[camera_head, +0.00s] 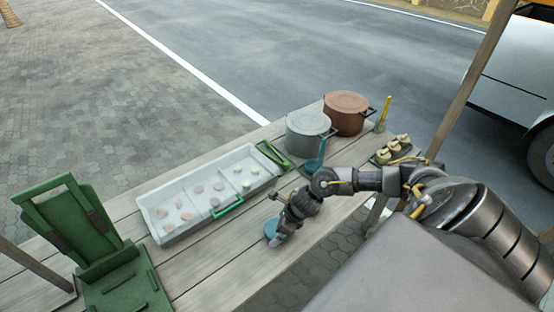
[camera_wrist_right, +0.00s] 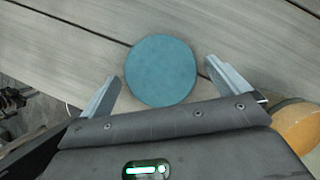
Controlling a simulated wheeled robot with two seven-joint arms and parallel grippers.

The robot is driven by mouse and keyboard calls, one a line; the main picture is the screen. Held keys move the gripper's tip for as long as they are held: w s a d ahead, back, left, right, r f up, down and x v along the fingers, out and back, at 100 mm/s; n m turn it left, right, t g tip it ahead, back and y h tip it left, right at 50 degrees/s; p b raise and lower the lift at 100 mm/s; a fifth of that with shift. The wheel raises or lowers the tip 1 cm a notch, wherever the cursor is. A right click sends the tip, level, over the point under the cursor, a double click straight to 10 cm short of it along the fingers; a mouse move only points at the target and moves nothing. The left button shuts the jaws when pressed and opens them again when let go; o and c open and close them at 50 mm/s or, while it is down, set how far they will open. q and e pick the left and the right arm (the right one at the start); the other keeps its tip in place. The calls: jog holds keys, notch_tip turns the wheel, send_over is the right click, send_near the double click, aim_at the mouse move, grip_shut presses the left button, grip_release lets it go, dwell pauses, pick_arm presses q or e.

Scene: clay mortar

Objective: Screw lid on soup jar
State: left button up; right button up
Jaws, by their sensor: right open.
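A flat, round teal lid (camera_wrist_right: 161,70) lies on the wooden table, seen from above in the right wrist view. It also shows in the head view as a small blue-teal piece (camera_head: 271,228), partly hidden by my gripper. My right gripper (camera_wrist_right: 160,78) is open, with one finger on each side of the lid and visible gaps to both. In the head view the right gripper (camera_head: 277,240) points down at the table's near edge. A teal upright object (camera_head: 317,160) stands by the grey pot; I cannot tell whether it is the soup jar. My left gripper is not in view.
A white divided tray (camera_head: 163,229) with several pale pieces and green handles lies left of my arm. A grey pot (camera_head: 308,123) and a brown pot (camera_head: 346,101) stand at the back. A green stand (camera_head: 122,292) is at the left.

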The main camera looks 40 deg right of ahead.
jog(key=shift+w+a+f, duration=0.1)
jog(key=shift+w+f, duration=0.05)
jog(key=shift+f, duration=0.2)
jog(key=c, duration=0.9)
jog(key=shift+c, duration=0.2)
jog(key=shift+r, duration=0.2)
